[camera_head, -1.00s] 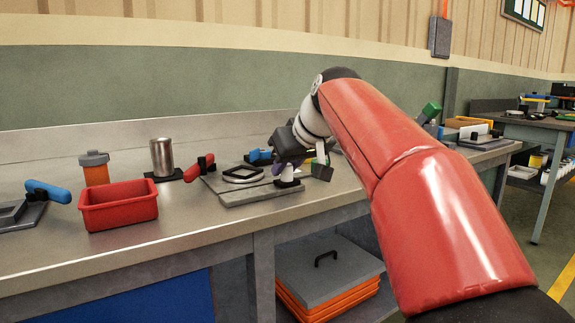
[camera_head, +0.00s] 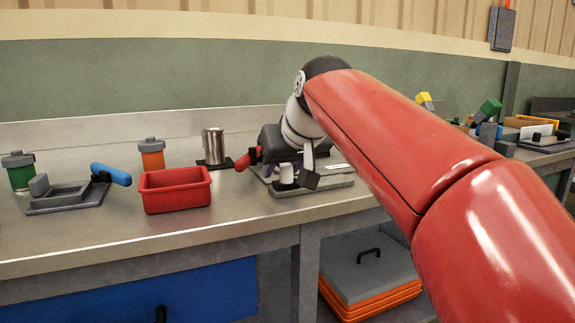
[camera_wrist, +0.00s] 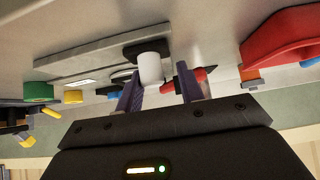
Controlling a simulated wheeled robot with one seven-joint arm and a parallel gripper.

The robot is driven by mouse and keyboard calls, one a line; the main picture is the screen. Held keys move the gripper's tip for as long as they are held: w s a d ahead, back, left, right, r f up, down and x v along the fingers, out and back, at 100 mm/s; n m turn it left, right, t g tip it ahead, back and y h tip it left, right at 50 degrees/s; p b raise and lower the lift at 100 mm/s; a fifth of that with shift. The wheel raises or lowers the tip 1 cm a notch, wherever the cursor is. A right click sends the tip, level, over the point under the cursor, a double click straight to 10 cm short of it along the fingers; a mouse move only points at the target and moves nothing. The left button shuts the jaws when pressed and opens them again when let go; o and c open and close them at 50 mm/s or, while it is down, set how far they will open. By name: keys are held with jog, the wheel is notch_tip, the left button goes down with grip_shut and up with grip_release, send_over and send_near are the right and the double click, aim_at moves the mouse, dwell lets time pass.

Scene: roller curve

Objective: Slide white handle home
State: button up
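The white handle (camera_head: 286,173) is a short upright cylinder on a black base, on a flat grey plate (camera_head: 320,188) on the bench. In the wrist view, which is upside down, the white handle (camera_wrist: 151,68) shows beside the fingertips, nearer the left one. My gripper (camera_wrist: 160,76) is open, its two fingers apart with nothing held. In the head view my gripper (camera_head: 298,176) hangs low over the plate, just behind the handle. I cannot tell whether a finger touches it. The gripper hides most of the plate's back part.
A red-handled tool (camera_head: 248,159) and a steel cup (camera_head: 213,146) stand left of the plate. Further left are a red bin (camera_head: 176,190), an orange jar (camera_head: 151,154) and a blue-handled fixture (camera_head: 110,174). The bench front before the plate is clear.

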jog(key=shift+o, duration=0.3)
jog(key=shift+d, duration=0.1)
jog(key=shift+s+d+r, duration=0.1)
jog(key=shift+s+r, duration=0.15)
jog(key=shift+r, duration=0.1)
jog(key=v, duration=0.7)
jog(key=shift+p, duration=0.3)
jog(key=shift+s+f, duration=0.1)
jog(key=shift+f, duration=0.05)
jog(key=s+d+f+m+g+h, duration=0.1)
jog(key=s+d+f, duration=0.2)
jog(key=s+f, duration=0.3)
jog(key=s+d+f+m+g+h, duration=0.1)
jog(key=s+d+f, duration=0.2)
jog(key=s+f, duration=0.4)
jog(key=s+d+f+m+g, duration=0.1)
jog(key=s+d+f, duration=0.2)
jog(key=f, duration=1.5)
jog(key=s, duration=0.3)
jog(key=shift+s+f+m+h, duration=0.2)
jog(key=shift+s+m+h, duration=0.1)
jog(key=shift+s+h, duration=0.1)
